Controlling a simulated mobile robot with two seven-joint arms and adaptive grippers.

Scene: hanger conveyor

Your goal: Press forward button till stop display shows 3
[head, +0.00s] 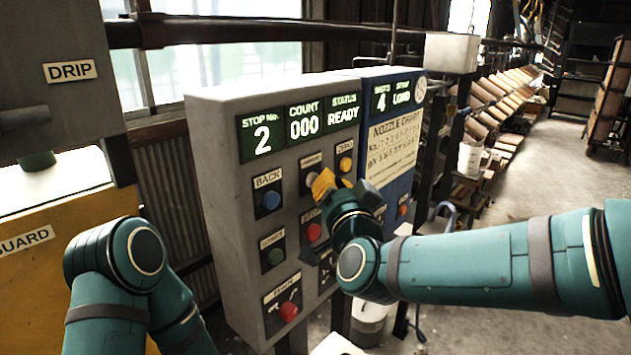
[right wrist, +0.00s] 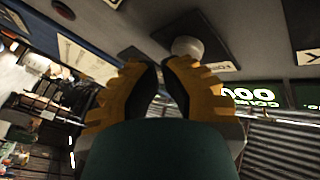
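The grey control panel (head: 225,190) fills the middle of the head view. Its stop display (head: 262,138) reads 2. The forward button (head: 311,180) is pale and round, between the blue BACK button and the yellow ZERO button, partly hidden by my right gripper (head: 323,184). The forward button also shows in the right wrist view (right wrist: 187,47) beside its label, just beyond the fingertips and slightly right. My right gripper's yellow fingers (right wrist: 159,64) are together with nothing held. I cannot tell whether they touch the button. My left arm shows at lower left, with its gripper out of view.
The BACK button (head: 271,200), ZERO button (head: 345,163), a red button (head: 313,232) and a green button (head: 276,256) sit close around. COUNT reads 000 and STATUS reads READY. A blue panel (head: 396,155) with a nozzle chart adjoins on the right.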

